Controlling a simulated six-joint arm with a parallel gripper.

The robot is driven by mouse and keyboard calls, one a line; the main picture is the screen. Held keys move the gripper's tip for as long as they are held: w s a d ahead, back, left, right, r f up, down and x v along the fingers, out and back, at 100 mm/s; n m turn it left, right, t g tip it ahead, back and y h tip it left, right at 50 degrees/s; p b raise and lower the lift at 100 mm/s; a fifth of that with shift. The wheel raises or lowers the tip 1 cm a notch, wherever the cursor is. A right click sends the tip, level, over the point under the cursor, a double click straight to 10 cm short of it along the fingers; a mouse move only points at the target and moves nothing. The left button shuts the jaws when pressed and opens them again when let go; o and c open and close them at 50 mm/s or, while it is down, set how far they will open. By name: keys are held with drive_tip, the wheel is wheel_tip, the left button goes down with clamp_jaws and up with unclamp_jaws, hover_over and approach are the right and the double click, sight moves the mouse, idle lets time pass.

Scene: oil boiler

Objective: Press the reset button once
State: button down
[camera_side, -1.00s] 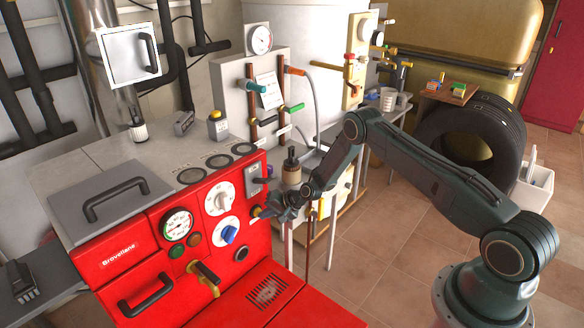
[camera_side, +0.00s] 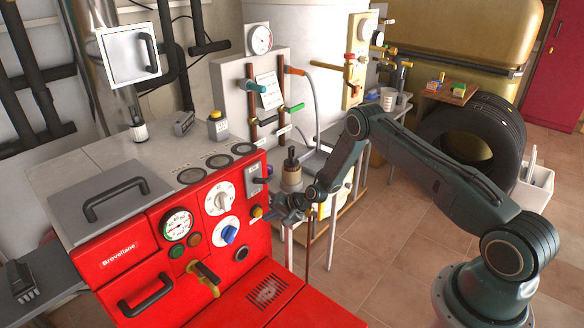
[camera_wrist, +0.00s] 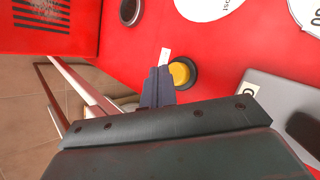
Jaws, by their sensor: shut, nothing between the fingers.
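The yellow round button (camera_side: 257,212) with a dark collar sits on the red boiler front (camera_side: 190,205), low at its right edge; I take it to be the reset button. It also shows in the wrist view (camera_wrist: 180,73), with a small white label beside it. My gripper (camera_side: 272,213) is in front of the panel, just right of the button in the side view. In the wrist view my shut fingertips (camera_wrist: 158,75) point toward the panel, beside the button and over the label's edge. They look apart from the button, though the gap in depth is hard to tell.
A grey switch box (camera_side: 256,180) with a lever sits above the button. White dials (camera_side: 219,198), a blue knob (camera_side: 229,235) and a black round fitting (camera_side: 242,253) are to the left.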

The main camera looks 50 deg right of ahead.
drive_tip(key=shift+s, duration=2.45)
drive_tip(key=shift+r, duration=0.1)
drive_tip(key=s+a+r+n+g, duration=0.1)
drive_tip(key=s+a+r+n, duration=0.15)
drive_tip(key=r, duration=0.85)
drive_tip(key=s+a+r+n+h, duration=0.1)
drive_tip(key=s+a+r+n, duration=0.15)
drive_tip(key=r, duration=0.85)
drive_tip(key=s+a+r+n+g, duration=0.1)
drive_tip(key=s+r+n, duration=0.2)
drive_tip(key=r, duration=0.8)
drive_tip(key=s+a+r+n+h, duration=0.25)
drive_tip(key=s+r, duration=0.75)
drive_tip(key=s, duration=0.5)
drive_tip(key=s+r+g, duration=0.1)
drive_tip(key=s, duration=1.4)
drive_tip(key=shift+s+d, duration=0.2)
drive_tip(key=shift+s, duration=0.05)
